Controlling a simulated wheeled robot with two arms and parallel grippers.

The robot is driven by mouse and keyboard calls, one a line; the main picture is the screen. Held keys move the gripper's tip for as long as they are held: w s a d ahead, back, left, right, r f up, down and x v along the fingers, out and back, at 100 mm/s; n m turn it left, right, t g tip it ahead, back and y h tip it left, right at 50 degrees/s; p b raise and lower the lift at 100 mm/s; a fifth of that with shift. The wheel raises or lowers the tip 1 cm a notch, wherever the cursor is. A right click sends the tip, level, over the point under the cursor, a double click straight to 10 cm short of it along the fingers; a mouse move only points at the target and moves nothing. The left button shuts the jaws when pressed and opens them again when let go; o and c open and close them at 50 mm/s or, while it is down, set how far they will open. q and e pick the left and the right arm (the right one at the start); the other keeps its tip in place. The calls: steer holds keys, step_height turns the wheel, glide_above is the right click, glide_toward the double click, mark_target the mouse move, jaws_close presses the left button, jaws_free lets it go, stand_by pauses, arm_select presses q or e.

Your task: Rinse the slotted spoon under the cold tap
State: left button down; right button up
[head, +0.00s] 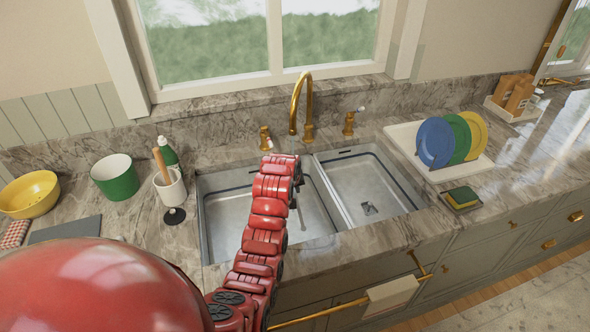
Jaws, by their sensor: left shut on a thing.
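My left arm reaches over the left sink basin (225,205), and its gripper (290,158) is just below the spout of the brass tap (299,95). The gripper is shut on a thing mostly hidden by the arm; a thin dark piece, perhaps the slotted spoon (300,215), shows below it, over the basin. The spoon's bowl cannot be made out. A brass tap handle stands left of the spout (265,139) and another right of it (349,124). I cannot tell whether water runs. My right gripper is out of view.
The right basin (365,190) is empty. A rack (405,135) with blue, green and yellow plates stands right of it, near a sponge (462,198). A utensil crock (171,188), green pot (115,177) and yellow colander (30,195) stand on the left.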

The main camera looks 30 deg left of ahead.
arm_select(q)
steer(key=s+d+r, duration=0.1)
steer(key=s+r, duration=0.3)
steer(key=shift+s+d+p, duration=0.3)
steer(key=shift+s+d, duration=0.05)
steer(key=shift+s, duration=0.05)
stand_by(0.9)
